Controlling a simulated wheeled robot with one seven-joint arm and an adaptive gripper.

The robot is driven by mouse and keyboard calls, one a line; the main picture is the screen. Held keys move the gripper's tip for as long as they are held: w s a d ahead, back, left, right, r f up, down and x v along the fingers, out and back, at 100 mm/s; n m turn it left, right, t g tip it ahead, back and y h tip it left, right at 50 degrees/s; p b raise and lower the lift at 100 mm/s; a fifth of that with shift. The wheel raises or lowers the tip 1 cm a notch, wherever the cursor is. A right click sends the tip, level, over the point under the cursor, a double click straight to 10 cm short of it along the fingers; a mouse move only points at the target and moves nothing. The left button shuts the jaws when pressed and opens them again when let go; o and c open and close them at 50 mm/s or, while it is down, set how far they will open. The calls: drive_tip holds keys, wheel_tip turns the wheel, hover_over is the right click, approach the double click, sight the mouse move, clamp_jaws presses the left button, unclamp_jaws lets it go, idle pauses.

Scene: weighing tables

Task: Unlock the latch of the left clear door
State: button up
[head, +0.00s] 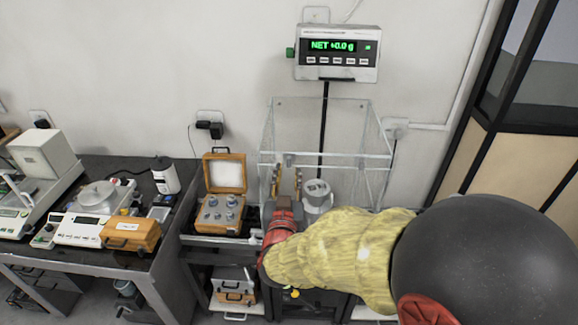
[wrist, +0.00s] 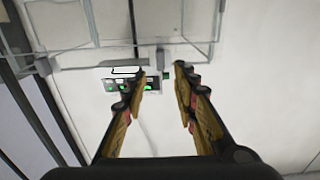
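A clear-walled enclosure (head: 325,108) stands behind my gripper in the head view, and its front is partly hidden by my arm. A small grey fitting (head: 289,160), perhaps the left door's latch, sits on the upper front rail. It seems to show in the wrist view (wrist: 160,57), just beyond the fingertips. I cannot tell its locked state. My gripper (head: 286,172) points up below this fitting, with its two tan fingers apart and nothing between them. In the wrist view my gripper (wrist: 160,76) is open, and no contact with the fitting is visible.
A scale display (head: 337,53) on a black post stands behind the enclosure. A grey cylindrical object (head: 317,194) is right of my fingers. An open wooden weight box (head: 221,213) stands to the left. A second table (head: 165,250) with instruments is farther left.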

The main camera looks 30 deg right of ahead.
sight(289, 162)
drive_tip(key=x, duration=0.5)
drive_tip(key=shift+w, duration=0.1)
drive_tip(key=c, duration=0.3)
drive_tip(key=c, duration=0.4)
clamp_jaws()
